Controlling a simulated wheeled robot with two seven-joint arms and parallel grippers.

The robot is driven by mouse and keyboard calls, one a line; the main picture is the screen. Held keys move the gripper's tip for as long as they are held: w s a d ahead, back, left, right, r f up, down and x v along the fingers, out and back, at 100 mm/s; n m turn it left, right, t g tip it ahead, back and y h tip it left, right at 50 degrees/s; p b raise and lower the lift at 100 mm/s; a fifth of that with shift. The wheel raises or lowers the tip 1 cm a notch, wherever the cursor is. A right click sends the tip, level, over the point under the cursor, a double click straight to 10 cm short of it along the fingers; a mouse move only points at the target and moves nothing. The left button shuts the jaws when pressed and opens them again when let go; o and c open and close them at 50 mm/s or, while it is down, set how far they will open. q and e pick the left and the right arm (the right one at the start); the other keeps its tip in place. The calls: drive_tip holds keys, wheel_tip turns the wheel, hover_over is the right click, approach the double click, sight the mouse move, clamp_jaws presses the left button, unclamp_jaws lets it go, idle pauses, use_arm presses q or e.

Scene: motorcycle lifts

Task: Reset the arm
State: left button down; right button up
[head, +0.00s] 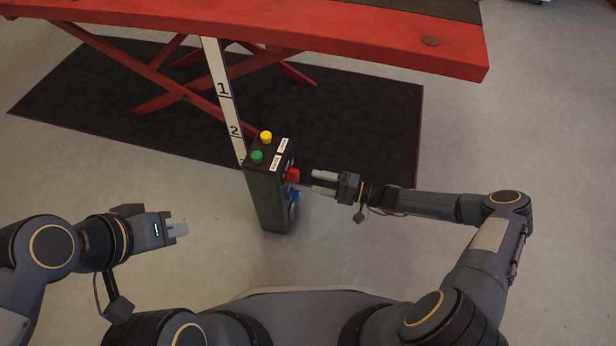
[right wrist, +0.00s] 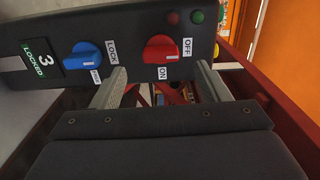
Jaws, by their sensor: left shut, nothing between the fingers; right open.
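My right gripper (head: 316,182) is open and empty, pointing left at the black control box (head: 268,200). Its two fingers also show in the right wrist view (right wrist: 157,82), apart, just below the box's panel; I cannot tell if they touch it. In the head view the red knob (head: 293,175) sits above the blue one (head: 294,196). My left gripper (head: 180,230) is shut and empty, left of the box.
A red lift table (head: 400,40) spans the back over a dark mat (head: 385,115). A white numbered scale (head: 217,80) stands behind the box. Yellow (head: 266,137) and green (head: 257,157) buttons top the box. Floor between my grippers is otherwise clear.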

drive_tip(key=shift+s+d, duration=0.25)
drive_tip(key=shift+d, duration=0.45)
drive_tip(key=s+d+r+n+g+h, duration=0.2)
drive_tip(key=s+d+r+h, duration=0.1)
drive_tip(key=r, duration=0.4)
drive_tip(key=s+d+r+n+g+h, duration=0.1)
drive_tip(key=s+d+r+g+h, duration=0.2)
drive_tip(key=r, duration=0.5)
drive_tip(key=s+d+r+n+h, duration=0.2)
drive_tip(key=s+r+h, duration=0.15)
drive_tip(key=r, duration=0.35)
drive_tip(key=s+d+r+m+t+h, duration=0.25)
drive_tip(key=s+r, duration=0.25)
drive_tip(key=s, duration=0.4)
drive_tip(key=s+d+r+m+t+h, duration=0.1)
drive_tip(key=s+d+r+t, duration=0.3)
drive_tip(key=s, duration=0.5)
wheel_tip(320, 180, up, 35)
drive_tip(key=a+g+p, duration=0.1)
drive_tip(key=p, duration=3.3)
drive_tip(key=shift+w+a+r+p, duration=0.15)
drive_tip(key=shift+w+a+p, duration=0.1)
drive_tip(key=shift+p, duration=0.1)
